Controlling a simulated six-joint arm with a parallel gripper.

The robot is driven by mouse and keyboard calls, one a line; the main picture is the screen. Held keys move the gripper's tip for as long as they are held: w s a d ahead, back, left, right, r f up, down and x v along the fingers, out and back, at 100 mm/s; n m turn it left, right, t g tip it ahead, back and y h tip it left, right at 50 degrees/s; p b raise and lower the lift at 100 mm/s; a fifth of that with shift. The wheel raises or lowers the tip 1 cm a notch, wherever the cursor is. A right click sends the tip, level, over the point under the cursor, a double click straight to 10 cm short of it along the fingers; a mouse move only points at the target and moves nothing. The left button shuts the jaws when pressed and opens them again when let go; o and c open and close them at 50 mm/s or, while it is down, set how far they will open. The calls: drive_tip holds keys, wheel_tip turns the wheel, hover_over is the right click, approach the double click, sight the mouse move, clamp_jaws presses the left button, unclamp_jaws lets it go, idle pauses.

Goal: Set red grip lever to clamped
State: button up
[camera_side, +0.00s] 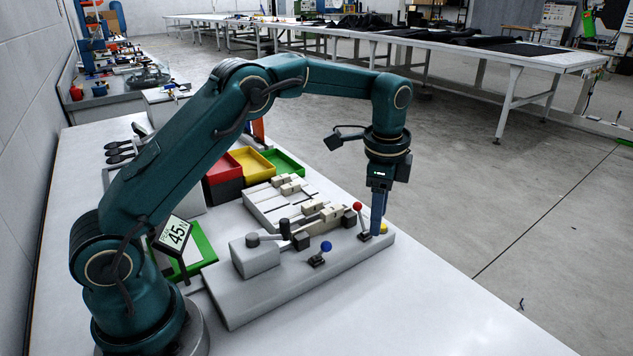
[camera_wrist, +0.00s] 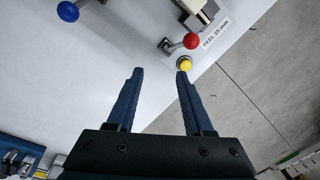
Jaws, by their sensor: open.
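The red grip lever (camera_side: 358,207) has a red ball knob on a short metal stem, on the right part of the grey welder base. In the wrist view its red knob (camera_wrist: 191,41) is right of centre near the top, with the stem running left from it. My gripper (camera_side: 377,228) points down just right of the red knob in the side view, apart from it as far as I can tell. In the wrist view my gripper (camera_wrist: 160,72) has its two blue fingers spread with nothing between them. The right fingertip is close to the yellow button (camera_wrist: 185,63).
A blue-knobbed lever (camera_side: 326,247) stands left of the red one on the welder base (camera_side: 258,298). Pale clamp blocks (camera_side: 325,213) lie behind. Red, yellow and green trays (camera_side: 285,163) stand farther back. The white table is clear in front.

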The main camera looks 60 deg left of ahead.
drive_tip(key=s+r+n+t, duration=0.1)
drive_tip(key=s+r+t, duration=0.1)
drive_tip(key=s+r, duration=0.35)
drive_tip(key=s+r+n+t, duration=0.1)
drive_tip(key=s+r, duration=0.1)
drive_tip(key=r, duration=0.7)
drive_tip(key=s+f+n+t, duration=0.1)
drive_tip(key=s+f+n, duration=0.1)
drive_tip(key=s, duration=0.5)
drive_tip(key=s+d+f+n, duration=0.1)
drive_tip(key=s+f+n, duration=0.2)
drive_tip(key=s+n, duration=0.2)
drive_tip(key=s, duration=0.3)
drive_tip(key=shift+t+h, duration=0.3)
drive_tip(key=shift+t, duration=0.1)
drive_tip(key=shift+s+f, duration=0.1)
drive_tip(key=shift+s+d+f+n, duration=0.1)
drive_tip(key=shift+s+f+n, duration=0.15)
drive_tip(key=shift+f+n, duration=0.65)
drive_tip(key=shift+r, duration=0.1)
drive_tip(key=shift+c, duration=0.4)
